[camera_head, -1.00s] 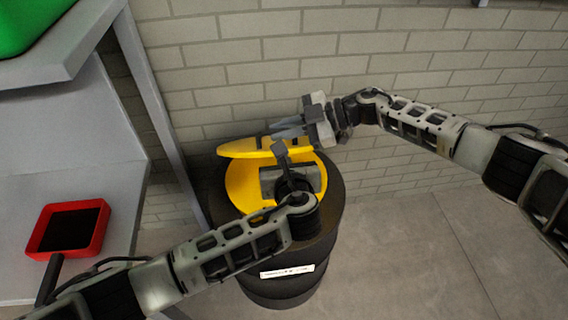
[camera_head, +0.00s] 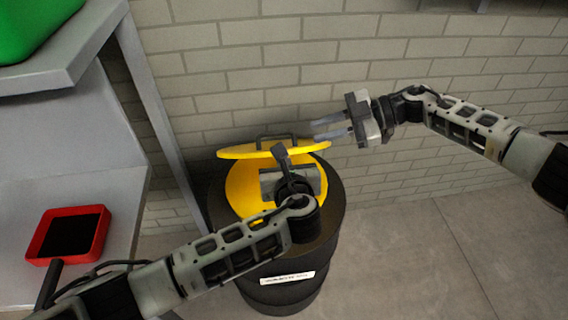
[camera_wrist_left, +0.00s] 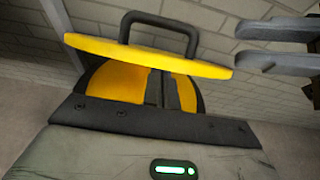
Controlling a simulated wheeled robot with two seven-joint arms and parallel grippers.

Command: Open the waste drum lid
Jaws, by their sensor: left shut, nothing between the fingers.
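The black waste drum (camera_head: 320,225) stands against the wall with a white label on its front. Its yellow lid (camera_head: 238,152) is raised and seen nearly edge-on, with a dark handle (camera_head: 275,139) on top. A yellow round surface (camera_head: 242,190) shows below it. My right gripper (camera_head: 315,130) is open and empty, beside the lid's right end.
A grey shelf unit (camera_head: 70,120) stands left of the drum, with a green bin (camera_head: 30,25) on top and a red dustpan-like container (camera_head: 98,235) lower down. A brick wall (camera_head: 240,70) is close behind. The floor (camera_head: 410,260) at right is clear.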

